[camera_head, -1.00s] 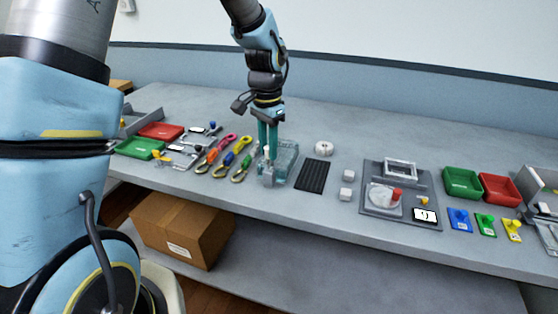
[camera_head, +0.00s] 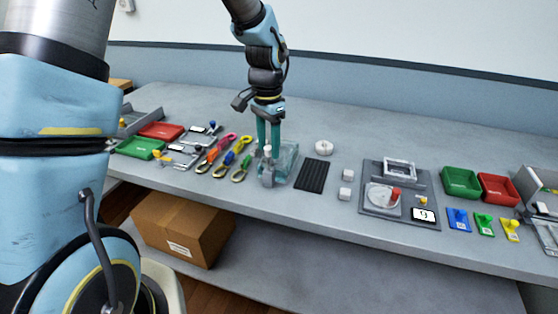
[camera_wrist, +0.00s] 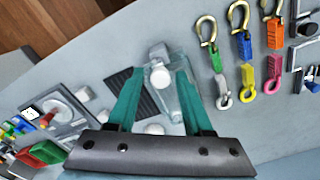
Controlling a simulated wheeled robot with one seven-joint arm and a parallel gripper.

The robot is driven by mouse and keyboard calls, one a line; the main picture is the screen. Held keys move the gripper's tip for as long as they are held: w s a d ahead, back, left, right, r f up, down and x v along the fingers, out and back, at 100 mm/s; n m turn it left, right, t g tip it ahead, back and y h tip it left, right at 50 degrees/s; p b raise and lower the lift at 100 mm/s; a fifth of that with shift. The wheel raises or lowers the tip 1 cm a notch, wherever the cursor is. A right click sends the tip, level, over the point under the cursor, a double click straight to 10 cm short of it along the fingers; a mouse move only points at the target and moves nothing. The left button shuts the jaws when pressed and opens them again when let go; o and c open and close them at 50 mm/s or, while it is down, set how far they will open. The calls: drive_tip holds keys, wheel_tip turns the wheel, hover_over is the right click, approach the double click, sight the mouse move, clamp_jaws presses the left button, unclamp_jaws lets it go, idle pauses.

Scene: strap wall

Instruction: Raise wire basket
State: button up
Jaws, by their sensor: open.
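The wire basket (camera_head: 287,160) looks like a pale teal, see-through box. It stands on the grey bench, with a grey block-like piece with a white top (camera_head: 268,176) at its front left. My gripper (camera_head: 268,146) points down over the basket's left side, its two teal fingers apart. In the wrist view the basket (camera_wrist: 172,98) shows between the spread fingers of my gripper (camera_wrist: 163,72). I see nothing gripped. Whether the fingertips touch the basket is unclear.
Colored hooks and straps (camera_head: 228,157) lie close on the left. A black ribbed mat (camera_head: 314,175) and a white round piece (camera_head: 324,148) lie on the right. Further right are small white cubes (camera_head: 345,193) and a grey board (camera_head: 378,205).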

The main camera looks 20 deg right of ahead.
drive_tip(key=shift+r+p, duration=1.95)
drive_tip(key=shift+r, duration=0.7)
drive_tip(key=shift+c, duration=0.7)
drive_tip(key=shift+r, duration=0.3)
drive_tip(key=shift+c, duration=0.8)
wheel_tip(320, 180, up, 4)
drive_tip(key=p, duration=0.3)
drive_tip(key=shift+f, duration=0.25)
drive_tip(key=c, duration=0.4)
drive_tip(key=shift+o, duration=0.2)
drive_tip(key=shift+r, duration=0.9)
